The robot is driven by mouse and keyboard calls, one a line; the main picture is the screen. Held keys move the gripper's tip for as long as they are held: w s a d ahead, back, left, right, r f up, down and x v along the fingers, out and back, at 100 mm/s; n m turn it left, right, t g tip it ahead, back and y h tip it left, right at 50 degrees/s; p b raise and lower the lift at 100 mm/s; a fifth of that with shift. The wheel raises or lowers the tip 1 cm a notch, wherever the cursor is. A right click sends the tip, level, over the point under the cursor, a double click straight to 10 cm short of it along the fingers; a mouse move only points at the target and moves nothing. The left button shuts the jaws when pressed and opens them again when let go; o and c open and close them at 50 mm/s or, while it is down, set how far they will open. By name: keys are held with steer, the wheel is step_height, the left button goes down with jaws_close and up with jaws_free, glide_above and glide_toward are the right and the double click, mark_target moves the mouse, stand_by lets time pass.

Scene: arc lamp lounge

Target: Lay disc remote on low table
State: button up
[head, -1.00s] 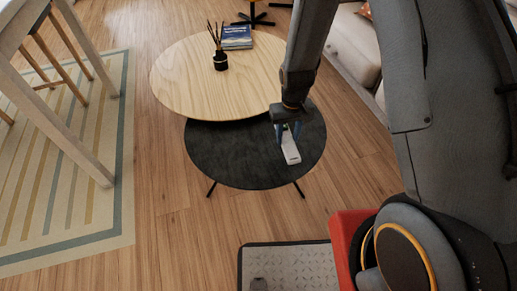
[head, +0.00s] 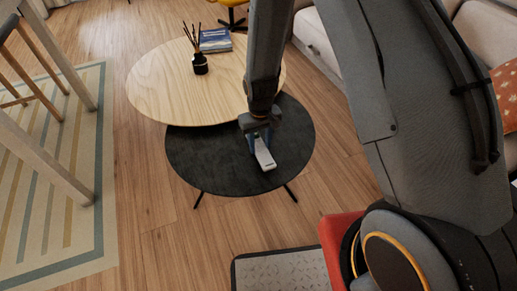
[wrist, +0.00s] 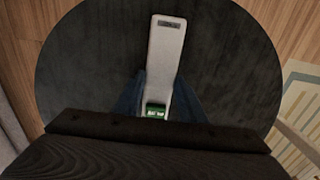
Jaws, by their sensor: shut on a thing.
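The disc remote (head: 265,156) is a slim white bar, held by my gripper (head: 258,143) over the low black round table (head: 215,160). In the wrist view the remote (wrist: 164,60) points away from my gripper (wrist: 157,100), with a dark marking at its far end and a green label near the jaws. The blue fingers sit on both sides of it. The black tabletop (wrist: 90,60) fills the background below it. I cannot tell whether the remote touches the tabletop.
A higher pale wooden round table (head: 175,85) overlaps the black one at the back. It bears a black reed diffuser (head: 200,64) and a blue book (head: 215,41). A sofa (head: 330,45) stands at the right. The left part of the black tabletop is bare.

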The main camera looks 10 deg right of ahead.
steer(key=shift+f, duration=1.3)
steer(key=shift+f, duration=0.1)
steer(key=o, duration=1.1)
steer(key=shift+o, duration=0.2)
step_height(320, 180, up, 12)
steer(key=p, duration=0.1)
step_height(320, 180, up, 15)
glide_above(260, 147)
steer(key=s+d, duration=0.2)
steer(key=s, duration=0.6)
steer(key=s+d+r, duration=0.2)
steer(key=s+r, duration=0.7)
steer(key=s, duration=0.4)
steer(key=shift+s+r+m+y, duration=0.25)
steer(key=shift+m+y, duration=0.05)
steer(key=shift+m, duration=0.1)
